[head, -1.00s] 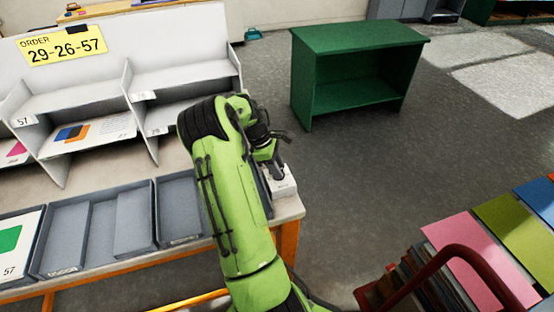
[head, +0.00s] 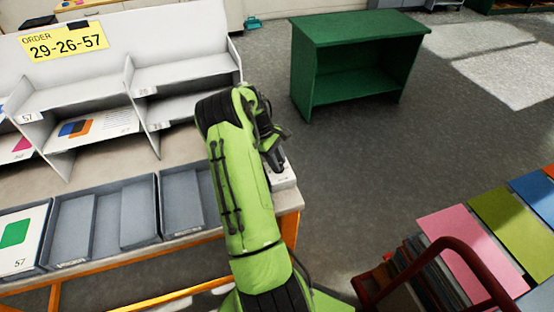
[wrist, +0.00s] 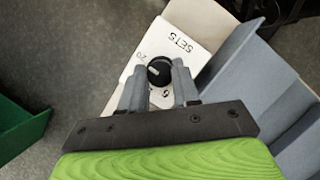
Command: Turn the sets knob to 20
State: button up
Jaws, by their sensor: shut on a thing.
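The sets knob (wrist: 160,70) is a small black dial on a white box (wrist: 168,44) marked "SETS". In the wrist view a "20" label shows to the knob's left and another label, hard to read, shows below it. A pale pointer mark shows on the knob's left part; its exact reading cannot be told. My gripper (wrist: 157,74) has its two grey fingers on either side of the knob and is shut on it. In the head view the white box (head: 285,179) is at the table's right end, partly hidden by my gripper (head: 275,160).
Grey trays (head: 126,215) line the table's front edge, with white shelves (head: 180,72) behind. A yellow sign (head: 64,41) reads "29-26-57". A green cabinet (head: 355,65) stands on the floor behind. A cart with coloured panels (head: 462,245) stands at right. Open floor lies between.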

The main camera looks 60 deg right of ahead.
jog(key=o, duration=1)
jog(key=shift+o, duration=0.2)
jog(key=p+v, duration=0.4)
jog(key=v, duration=1.1)
jog(key=shift+w+r, duration=0.25)
jog(key=shift+r, duration=0.1)
jog(key=w+a+r+t, duration=0.1)
jog(key=a+r+t, duration=0.1)
jog(key=a+r, duration=0.45)
jog(key=w+a+r+t, duration=0.15)
jog(key=a+r, duration=0.25)
jog(key=a, duration=0.6)
jog(key=w+a+r+t, duration=0.1)
jog(key=a+r+t, duration=0.1)
jog(key=a+r, duration=0.5)
jog(key=s+a+f+t, duration=0.2)
jog(key=s+a, duration=0.4)
jog(key=a, duration=0.3)
jog(key=s+a+f+t, duration=0.2)
jog(key=s+a, duration=0.5)
jog(key=a, duration=0.1)
jog(key=shift+a+f, duration=0.15)
jog(key=shift+a, duration=0.25)
